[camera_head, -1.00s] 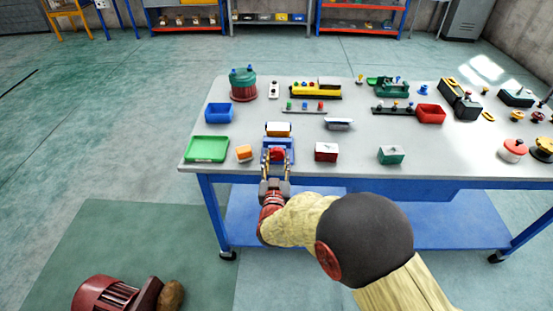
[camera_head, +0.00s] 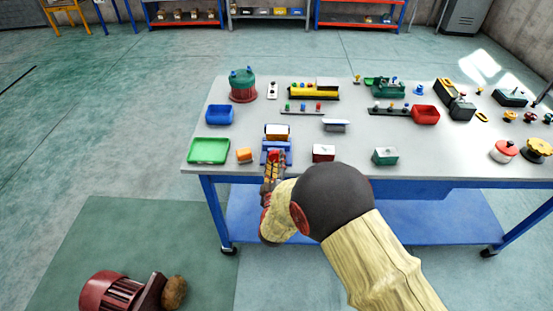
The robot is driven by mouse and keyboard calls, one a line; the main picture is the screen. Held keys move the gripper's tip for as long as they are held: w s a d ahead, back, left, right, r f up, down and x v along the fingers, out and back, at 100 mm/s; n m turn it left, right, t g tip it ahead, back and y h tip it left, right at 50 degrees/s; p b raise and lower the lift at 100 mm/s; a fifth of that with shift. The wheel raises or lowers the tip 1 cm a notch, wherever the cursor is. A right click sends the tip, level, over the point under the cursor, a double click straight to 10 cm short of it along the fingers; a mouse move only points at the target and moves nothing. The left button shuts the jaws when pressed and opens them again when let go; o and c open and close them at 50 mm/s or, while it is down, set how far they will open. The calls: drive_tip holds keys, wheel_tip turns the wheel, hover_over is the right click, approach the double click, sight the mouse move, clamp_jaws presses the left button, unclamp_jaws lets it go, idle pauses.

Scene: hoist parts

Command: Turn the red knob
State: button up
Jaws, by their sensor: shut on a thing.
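The red knob (camera_head: 274,155) sits on the front of a blue device (camera_head: 287,146) with an orange-and-white top, near the table's front edge. My gripper (camera_head: 273,162) reaches over the front edge from below and is shut on the red knob. Its fingers hide much of the knob, so the knob's angle cannot be told.
A red-and-white box (camera_head: 323,153) and a green box (camera_head: 385,156) stand to the right. Several hoist parts fill the back of the table (camera_head: 350,164).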

drive_tip(key=shift+r+n+p, duration=0.15)
drive_tip(key=shift+n+p, duration=0.8)
drive_tip(key=shift+n, duration=1.35)
drive_tip(key=o, duration=1.2)
drive_tip(key=shift+c, duration=0.2)
drive_tip(key=s, duration=1.2)
drive_tip(key=shift+a, duration=0.2)
